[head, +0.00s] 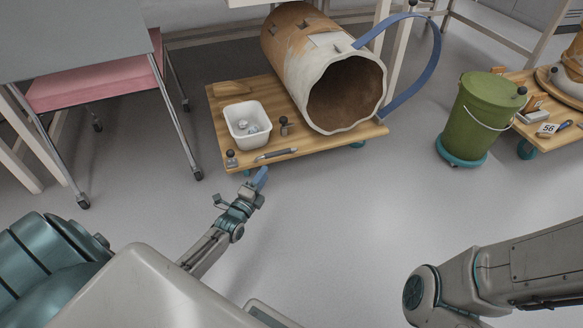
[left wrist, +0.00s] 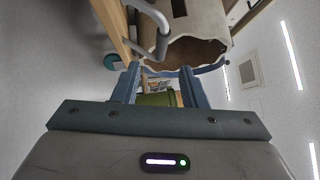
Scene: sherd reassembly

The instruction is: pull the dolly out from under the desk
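The wooden dolly (head: 335,141) stands on the floor with its back part by the white desk (head: 250,2); its front lies in the open. A big broken clay vessel (head: 290,52) lies on it, beside a white tub (head: 243,132). A grey bar handle (head: 276,154) is at the dolly's front edge; it shows as a bent tube in the left wrist view (left wrist: 162,42). My left gripper (head: 260,180) is just short of that edge. Its two blue fingers (left wrist: 160,85) are apart, with nothing held between them and the handle beyond them. My right gripper is out of view.
A green bucket (head: 478,112) on a small wheeled base and a second wooden dolly (head: 570,137) are to the right. The floor in front of the dolly (head: 330,205) is clear.

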